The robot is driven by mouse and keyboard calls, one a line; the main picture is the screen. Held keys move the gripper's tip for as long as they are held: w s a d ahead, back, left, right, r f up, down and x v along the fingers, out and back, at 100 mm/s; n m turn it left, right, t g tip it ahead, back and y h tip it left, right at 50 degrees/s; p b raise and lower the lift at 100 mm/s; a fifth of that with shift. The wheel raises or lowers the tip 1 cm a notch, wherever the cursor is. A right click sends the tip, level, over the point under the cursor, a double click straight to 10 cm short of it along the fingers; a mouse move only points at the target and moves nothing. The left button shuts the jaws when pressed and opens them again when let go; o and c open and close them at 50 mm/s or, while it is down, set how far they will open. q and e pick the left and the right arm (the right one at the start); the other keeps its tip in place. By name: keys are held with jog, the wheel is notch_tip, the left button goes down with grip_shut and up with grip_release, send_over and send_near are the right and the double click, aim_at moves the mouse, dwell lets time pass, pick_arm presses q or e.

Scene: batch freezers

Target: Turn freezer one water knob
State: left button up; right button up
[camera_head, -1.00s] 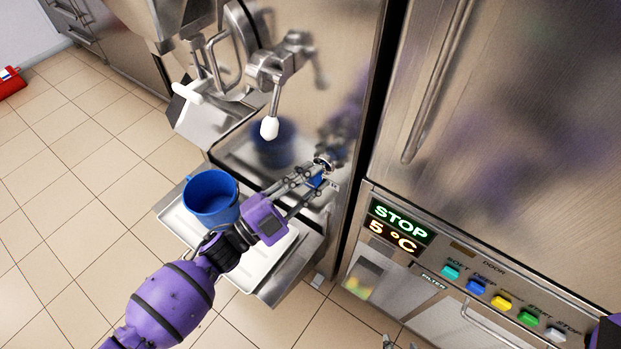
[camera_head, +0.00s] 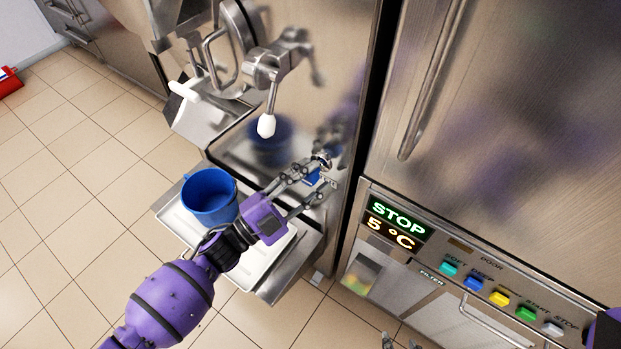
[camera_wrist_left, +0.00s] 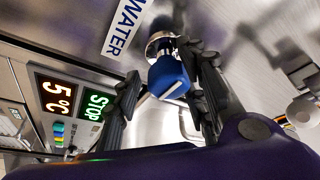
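The blue water knob (camera_head: 312,178) sits on the steel front of the left machine, low and near its right edge. In the left wrist view the knob (camera_wrist_left: 168,77) shows beside a label reading WATER (camera_wrist_left: 122,26). My left gripper (camera_head: 324,173) reaches it from the lower left, with one finger on either side. In the wrist view the fingers are apart. The right-hand finger is close to the knob, and a gap shows at the left-hand one; contact is unclear. Only the fingertips of my right gripper (camera_head: 400,343) show at the bottom edge, apart and empty.
A blue bucket (camera_head: 209,197) stands on a tray shelf (camera_head: 270,262) under my left forearm. A white-tipped lever (camera_head: 266,126) hangs above the gripper. To the right is a steel cabinet with a STOP display (camera_head: 398,218) and several coloured buttons. Tiled floor lies open at left.

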pick_arm(q)
jog(key=v, duration=1.2)
dwell(0.3)
jog(key=w+a+f+n+t+y, duration=0.2)
jog(key=w+a+f+n+y, duration=0.15)
jog(key=n+y, duration=0.25)
jog(key=s+a+f+n+y+p, duration=0.2)
jog(key=s+a+f+n+y, duration=0.1)
jog(key=f+n+y, duration=0.25)
jog(key=s+a+f+n+g+y+p, duration=0.2)
jog(key=s+n, duration=0.2)
jog(key=s, duration=0.7)
jog(key=s+a+f+n+g+y+p, duration=0.2)
jog(key=s+n+g, duration=0.1)
jog(key=s, duration=0.8)
jog(key=shift+s+a+f+n+g+y, duration=0.2)
jog(key=shift+s+f+n+g+y, duration=0.15)
jog(key=shift+n, duration=0.3)
pick_arm(e)
notch_tip(320, 180, up, 6)
jog(key=w+a, duration=0.1)
jog(key=w, duration=0.1)
jog(key=shift+w+r+t, duration=0.15)
jog(key=shift+r+t, duration=0.05)
jog(key=shift+t, duration=0.1)
